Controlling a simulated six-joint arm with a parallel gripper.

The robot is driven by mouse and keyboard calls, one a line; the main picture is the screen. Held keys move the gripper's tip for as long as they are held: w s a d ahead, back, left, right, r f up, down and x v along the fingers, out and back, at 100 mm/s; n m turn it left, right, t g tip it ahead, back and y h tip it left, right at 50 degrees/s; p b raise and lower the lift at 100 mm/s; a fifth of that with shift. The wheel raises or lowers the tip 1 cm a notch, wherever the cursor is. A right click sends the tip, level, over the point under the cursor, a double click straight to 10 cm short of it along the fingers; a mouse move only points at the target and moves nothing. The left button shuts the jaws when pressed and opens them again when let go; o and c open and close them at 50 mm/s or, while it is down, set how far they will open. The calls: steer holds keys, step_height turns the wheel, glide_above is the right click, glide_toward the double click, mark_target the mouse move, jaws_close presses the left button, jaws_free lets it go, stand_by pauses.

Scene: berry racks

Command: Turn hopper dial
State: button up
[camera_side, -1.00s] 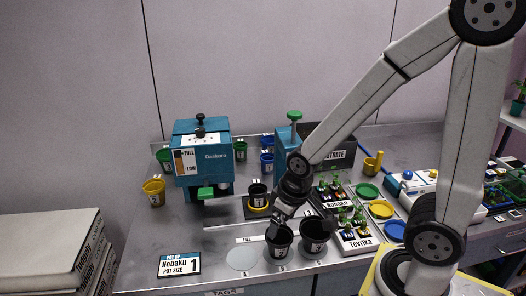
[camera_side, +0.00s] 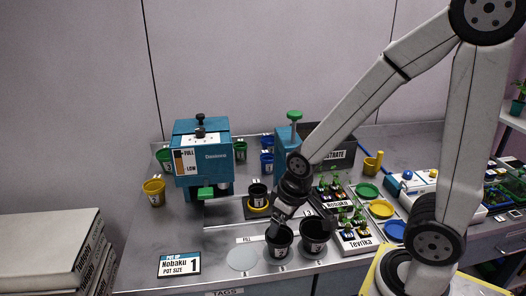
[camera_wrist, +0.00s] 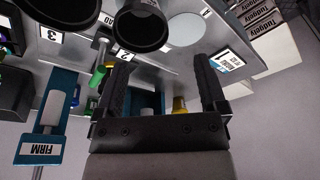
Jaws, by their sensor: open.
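Two black pots (camera_side: 279,250) (camera_side: 315,246) stand at the front edge beside a pale disc (camera_side: 242,258). A yellow cup (camera_side: 154,197) stands left of the hopper. A FIRM press (camera_wrist: 42,140) shows in the wrist view.

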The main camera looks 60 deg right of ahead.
steer(key=shift+w+r, duration=0.1)
steer(key=shift+c, duration=0.5)
steer(key=shift+w+r, duration=0.1)
steer(key=shift+w, duration=0.15)
steer(key=w+d+r+m, duration=0.1)
steer(key=w+r+m, duration=0.2)
steer(key=w+r, duration=0.7)
step_height(320, 180, up, 12)
steer(key=m+g, duration=0.2)
steer(key=m, duration=0.4)
glide_above(200, 129)
steer(key=shift+s+f, duration=0.15)
steer(key=shift+f, duration=0.05)
steer(key=shift+w+f+g, duration=0.15)
steer(key=shift+w+g, duration=0.1)
steer(key=shift+g, duration=0.05)
steer(key=shift+f, duration=0.1)
steer(key=shift+f, duration=3.85)
